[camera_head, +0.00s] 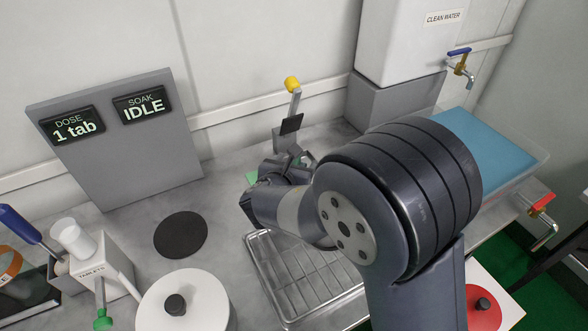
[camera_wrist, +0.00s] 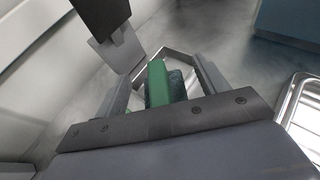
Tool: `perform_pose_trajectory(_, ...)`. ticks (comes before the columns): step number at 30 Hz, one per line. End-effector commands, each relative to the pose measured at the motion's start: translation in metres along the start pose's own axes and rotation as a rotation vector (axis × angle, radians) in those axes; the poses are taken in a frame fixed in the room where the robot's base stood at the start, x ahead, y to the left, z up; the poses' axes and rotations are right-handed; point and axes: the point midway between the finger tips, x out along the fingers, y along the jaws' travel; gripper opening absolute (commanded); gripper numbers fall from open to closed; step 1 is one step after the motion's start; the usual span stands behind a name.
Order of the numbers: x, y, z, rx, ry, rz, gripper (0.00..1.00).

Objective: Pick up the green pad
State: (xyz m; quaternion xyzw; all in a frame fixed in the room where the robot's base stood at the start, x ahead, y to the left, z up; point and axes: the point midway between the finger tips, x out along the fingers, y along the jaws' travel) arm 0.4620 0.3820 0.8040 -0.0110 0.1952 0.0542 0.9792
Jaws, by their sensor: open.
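The green pad (camera_wrist: 157,84) stands out between the two fingers of my gripper (camera_wrist: 163,66) in the wrist view. It has a bright green part and a darker, rough-looking part beside it. The fingers are apart, one on each side of it, with gaps visible. In the head view only a small green patch (camera_head: 251,177) shows beside my gripper (camera_head: 288,166); my arm hides the rest.
A grey post with a black plate (camera_head: 291,124) and yellow knob (camera_head: 292,84) stands close behind my gripper. A wire rack tray (camera_head: 290,279) lies in front. A blue basin (camera_head: 487,147) is at right, a black disc (camera_head: 181,235) at left.

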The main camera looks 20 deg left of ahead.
Motion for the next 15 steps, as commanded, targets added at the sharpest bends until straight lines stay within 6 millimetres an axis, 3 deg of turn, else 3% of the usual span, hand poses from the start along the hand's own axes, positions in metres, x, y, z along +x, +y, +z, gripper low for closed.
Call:
perform_pose_trajectory(6, 0.0005, 0.0002, 0.0005, 0.0, -0.001, 0.0, 0.69)
perform_pose_trajectory(15, 0.0002, 0.0002, 0.0005, 0.0, -0.001, 0.0, 0.45)
